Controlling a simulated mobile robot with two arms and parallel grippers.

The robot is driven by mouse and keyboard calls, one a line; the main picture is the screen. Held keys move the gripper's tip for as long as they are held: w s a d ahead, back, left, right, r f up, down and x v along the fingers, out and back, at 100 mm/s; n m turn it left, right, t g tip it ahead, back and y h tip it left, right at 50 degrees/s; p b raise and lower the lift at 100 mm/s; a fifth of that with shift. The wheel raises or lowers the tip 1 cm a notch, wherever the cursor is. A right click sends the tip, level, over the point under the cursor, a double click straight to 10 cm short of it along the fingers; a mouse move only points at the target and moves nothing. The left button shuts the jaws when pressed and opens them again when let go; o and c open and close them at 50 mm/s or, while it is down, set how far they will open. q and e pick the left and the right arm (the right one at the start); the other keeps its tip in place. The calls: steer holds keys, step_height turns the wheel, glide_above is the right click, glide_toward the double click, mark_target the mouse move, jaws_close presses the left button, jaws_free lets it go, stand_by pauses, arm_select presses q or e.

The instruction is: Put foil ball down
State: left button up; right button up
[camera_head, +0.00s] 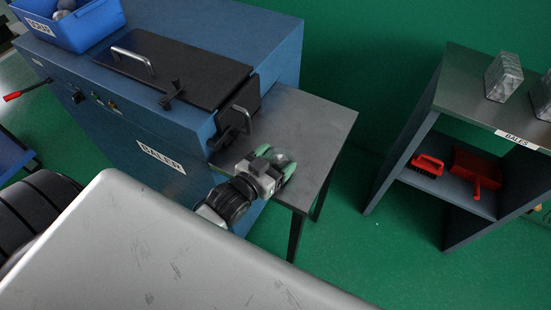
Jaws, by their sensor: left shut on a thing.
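My left gripper (286,168), with green fingers, is over the grey side table (318,118) that joins the baler. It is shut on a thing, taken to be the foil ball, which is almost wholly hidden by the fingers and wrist. I cannot tell whether it touches the tabletop. My right gripper is not in view.
The blue baler (265,45) has a black lid (185,68) with metal handles. A blue bin (90,28) on it holds foil balls (64,7). At right a shelf (460,85) bears grey bales (503,77), with a red brush and dustpan below. The table's back is clear.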

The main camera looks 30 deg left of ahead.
arm_select(q)
steer(key=shift+f, duration=0.15)
steer(key=o, duration=0.9)
steer(key=shift+r, duration=0.25)
steer(key=v, duration=1.2)
steer(key=shift+f+b, duration=0.1)
steer(key=shift+b, duration=0.2)
